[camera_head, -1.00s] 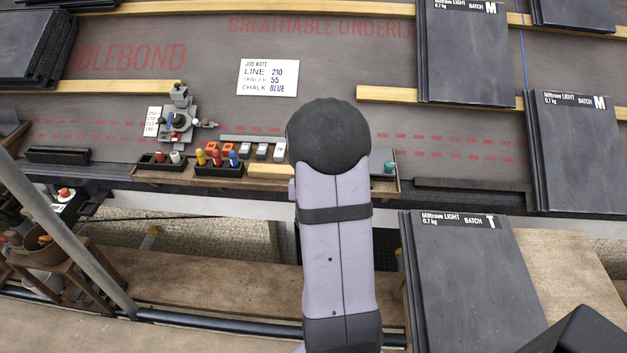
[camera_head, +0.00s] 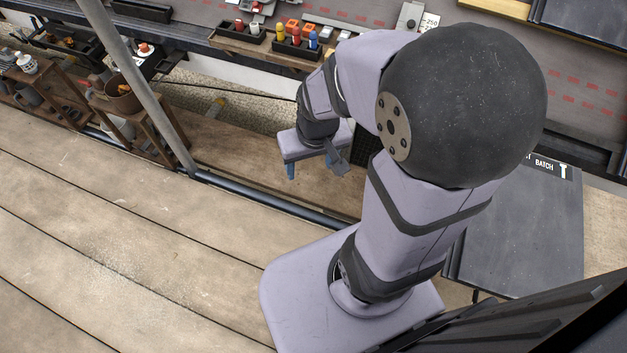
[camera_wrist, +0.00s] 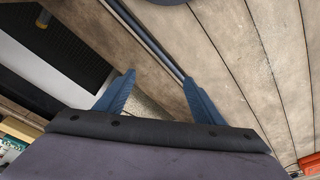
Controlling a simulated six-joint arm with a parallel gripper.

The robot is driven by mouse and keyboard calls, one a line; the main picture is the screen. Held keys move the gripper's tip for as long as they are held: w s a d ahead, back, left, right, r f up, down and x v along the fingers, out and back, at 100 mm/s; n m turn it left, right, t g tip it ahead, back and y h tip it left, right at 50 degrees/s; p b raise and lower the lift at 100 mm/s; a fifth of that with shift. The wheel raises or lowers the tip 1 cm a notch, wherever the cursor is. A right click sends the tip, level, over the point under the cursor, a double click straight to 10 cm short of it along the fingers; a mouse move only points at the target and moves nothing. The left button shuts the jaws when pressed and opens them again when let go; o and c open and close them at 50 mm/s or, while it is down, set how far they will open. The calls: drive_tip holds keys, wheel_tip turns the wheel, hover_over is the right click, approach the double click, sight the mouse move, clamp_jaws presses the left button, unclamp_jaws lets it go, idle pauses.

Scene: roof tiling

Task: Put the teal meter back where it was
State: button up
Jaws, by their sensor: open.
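My gripper (camera_head: 313,170) hangs over the plank walkway, left of my arm's base. Its two blue fingers also show in the wrist view (camera_wrist: 157,84), spread apart with nothing between them. Below them are wooden planks and a dark pipe.
A tool rail (camera_head: 240,44) with coloured markers runs along the roof edge. A diagonal metal pole (camera_head: 140,85) stands left of my gripper. A bucket (camera_head: 122,96) sits on a wooden stand. Dark tiles (camera_head: 525,225) lie at right. The left planks (camera_head: 120,240) are clear.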

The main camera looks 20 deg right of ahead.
drive_tip(key=shift+n+g, duration=0.5)
drive_tip(key=shift+g, duration=0.4)
drive_tip(key=s, duration=0.1)
drive_tip(key=s+a, duration=0.1)
drive_tip(key=s, duration=0.1)
drive_tip(key=s+r, duration=0.1)
drive_tip(key=s, duration=0.1)
drive_tip(key=shift+a, duration=0.25)
wheel_tip(320, 180, up, 36)
drive_tip(key=p, duration=3.6)
